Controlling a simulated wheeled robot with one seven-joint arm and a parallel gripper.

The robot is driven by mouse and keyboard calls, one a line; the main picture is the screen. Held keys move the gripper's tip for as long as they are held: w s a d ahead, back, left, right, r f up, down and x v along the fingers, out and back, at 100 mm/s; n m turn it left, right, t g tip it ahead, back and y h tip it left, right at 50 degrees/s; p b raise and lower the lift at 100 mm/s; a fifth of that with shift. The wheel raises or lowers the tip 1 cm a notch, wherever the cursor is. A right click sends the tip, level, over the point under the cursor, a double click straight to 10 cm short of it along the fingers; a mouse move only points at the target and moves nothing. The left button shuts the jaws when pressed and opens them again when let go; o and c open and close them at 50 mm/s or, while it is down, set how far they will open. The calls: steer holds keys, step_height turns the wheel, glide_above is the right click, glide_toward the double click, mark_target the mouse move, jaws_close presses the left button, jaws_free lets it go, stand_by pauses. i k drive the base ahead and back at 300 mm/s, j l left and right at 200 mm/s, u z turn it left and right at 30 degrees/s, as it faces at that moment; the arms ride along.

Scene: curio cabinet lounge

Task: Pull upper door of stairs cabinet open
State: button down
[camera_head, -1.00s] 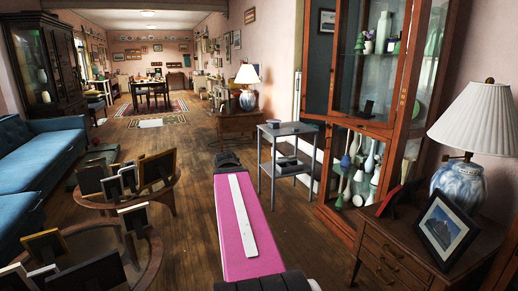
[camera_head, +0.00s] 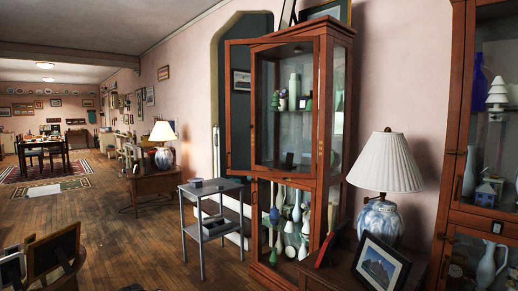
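A tall reddish-brown glass cabinet (camera_head: 335,110) stands against the pink wall beside an archway. I take it as the stairs cabinet. Its upper glass door (camera_head: 238,42) has a wooden frame that reaches left past the cabinet's body, so it appears to stand partly open. Small metal fittings, like hinges, show on the right post. Vases and green tree figures stand on the shelf behind the glass. The lower section holds several vases behind glass. My gripper is not in view.
A grey metal side table (camera_head: 212,187) stands left of the cabinet. A white-shaded lamp (camera_head: 385,165) and a framed picture (camera_head: 380,265) stand on a wooden chest at right. Another glass cabinet (camera_head: 455,130) is at the right edge. Wooden floor (camera_head: 120,220) is open at left.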

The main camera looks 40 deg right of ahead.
mark_target(315, 40)
steer(key=i+l+z, duration=0.2)
steer(key=z, duration=0.3)
steer(key=i+z, duration=0.7)
steer(key=z, duration=0.25)
steer(key=i+j+z, duration=0.15)
steer(key=i+z, duration=0.15)
steer(key=z, duration=0.2)
steer(key=i+j+z, duration=0.25)
steer(key=j+z, duration=0.2)
steer(key=i+j+z, duration=0.15)
steer(key=j+z, duration=0.25)
steer(key=j, duration=0.15)
steer(key=j+z, duration=0.9)
steer(key=j, duration=0.25)
